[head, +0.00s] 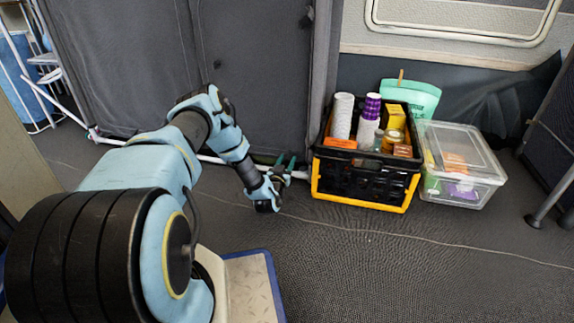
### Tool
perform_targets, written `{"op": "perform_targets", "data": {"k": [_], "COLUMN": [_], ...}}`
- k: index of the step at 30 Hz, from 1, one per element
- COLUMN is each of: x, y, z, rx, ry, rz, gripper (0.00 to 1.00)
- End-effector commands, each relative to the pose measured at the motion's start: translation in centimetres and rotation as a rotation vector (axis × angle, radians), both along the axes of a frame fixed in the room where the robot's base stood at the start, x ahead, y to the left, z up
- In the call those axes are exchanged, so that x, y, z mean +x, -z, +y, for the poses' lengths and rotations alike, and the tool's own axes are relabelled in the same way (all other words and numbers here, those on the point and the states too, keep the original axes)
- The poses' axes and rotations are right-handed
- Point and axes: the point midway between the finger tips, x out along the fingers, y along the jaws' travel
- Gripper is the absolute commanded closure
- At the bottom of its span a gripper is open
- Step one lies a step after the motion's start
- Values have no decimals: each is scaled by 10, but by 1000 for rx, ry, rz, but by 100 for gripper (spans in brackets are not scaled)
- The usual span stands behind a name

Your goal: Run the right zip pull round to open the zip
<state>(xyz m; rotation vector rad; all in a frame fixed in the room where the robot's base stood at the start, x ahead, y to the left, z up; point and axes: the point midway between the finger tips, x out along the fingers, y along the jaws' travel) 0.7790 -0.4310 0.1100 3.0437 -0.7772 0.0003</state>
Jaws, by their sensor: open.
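The grey fabric front (255,75) of a tall cupboard or partition fills the upper left and middle of the head view. Thin dark seams run down it, but I cannot tell which is the zip. A small dark piece (309,14) hangs at its upper right edge; I cannot tell if it is a zip pull. The right zip pull is not clearly seen. My gripper (286,161) is low, near the bottom right of the fabric front, left of the black crate. Its two dark green fingers are apart, with nothing seen between them.
A black and yellow crate (330,185) full of goods stands just right of my gripper. A clear lidded box (480,195) is beside it. A white rail (110,138) runs along the fabric's foot. Grey floor (400,270) in front is clear apart from a thin line.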

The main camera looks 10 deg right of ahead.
Motion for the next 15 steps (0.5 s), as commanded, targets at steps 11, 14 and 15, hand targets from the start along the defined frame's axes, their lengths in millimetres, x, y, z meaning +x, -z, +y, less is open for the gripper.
{"op": "perform_targets", "data": {"k": [11,14,15], "x": [3,3,2], "y": [-1,0,0], "z": [-1,-1,-1], "rx": [0,0,0], "ry": [0,0,0], "rz": [0,0,0], "gripper": [62,73,78]}}
